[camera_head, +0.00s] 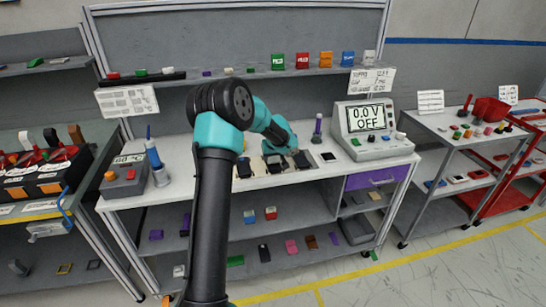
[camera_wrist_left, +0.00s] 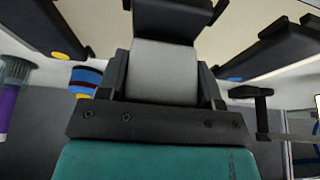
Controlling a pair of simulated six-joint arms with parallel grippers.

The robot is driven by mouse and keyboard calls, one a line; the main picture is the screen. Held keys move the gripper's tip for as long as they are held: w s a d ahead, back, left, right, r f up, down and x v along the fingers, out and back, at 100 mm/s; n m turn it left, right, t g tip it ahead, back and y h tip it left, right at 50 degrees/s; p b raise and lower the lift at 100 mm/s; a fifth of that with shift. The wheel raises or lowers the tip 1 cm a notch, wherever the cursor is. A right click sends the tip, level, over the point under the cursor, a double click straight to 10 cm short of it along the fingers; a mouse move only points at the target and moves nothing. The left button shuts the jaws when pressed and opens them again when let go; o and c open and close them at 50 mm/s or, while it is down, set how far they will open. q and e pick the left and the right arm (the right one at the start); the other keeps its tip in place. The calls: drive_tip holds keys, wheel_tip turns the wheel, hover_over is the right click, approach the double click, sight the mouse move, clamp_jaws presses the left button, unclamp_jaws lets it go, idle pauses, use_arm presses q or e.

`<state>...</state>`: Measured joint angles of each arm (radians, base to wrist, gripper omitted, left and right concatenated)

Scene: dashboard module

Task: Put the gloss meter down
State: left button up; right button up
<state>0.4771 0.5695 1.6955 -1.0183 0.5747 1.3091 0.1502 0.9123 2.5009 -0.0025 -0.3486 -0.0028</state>
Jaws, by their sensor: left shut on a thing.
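My left gripper (camera_head: 284,156) is low over the middle of the workbench, among several dark items. In the left wrist view its black jaws (camera_wrist_left: 165,72) are shut on a grey and black block, which I take to be the gloss meter (camera_wrist_left: 165,60). In the head view the gripper and neighbouring dark pieces mostly hide the held item, so I cannot tell whether it touches the bench. My right gripper is not in view.
The workbench (camera_head: 330,174) carries a purple-based bottle (camera_head: 317,130), a white meter reading "0.0 V OFF" (camera_head: 374,128) and a grey box with an orange knob (camera_head: 122,178). Dark pieces flank the gripper closely. A shelf with small coloured boxes (camera_head: 302,61) runs behind.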

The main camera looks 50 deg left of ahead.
use_arm(q)
drive_tip(key=o, duration=1)
drive_tip(key=shift+f, duration=0.1)
drive_tip(key=v, duration=1.2)
drive_tip(key=shift+s, duration=0.1)
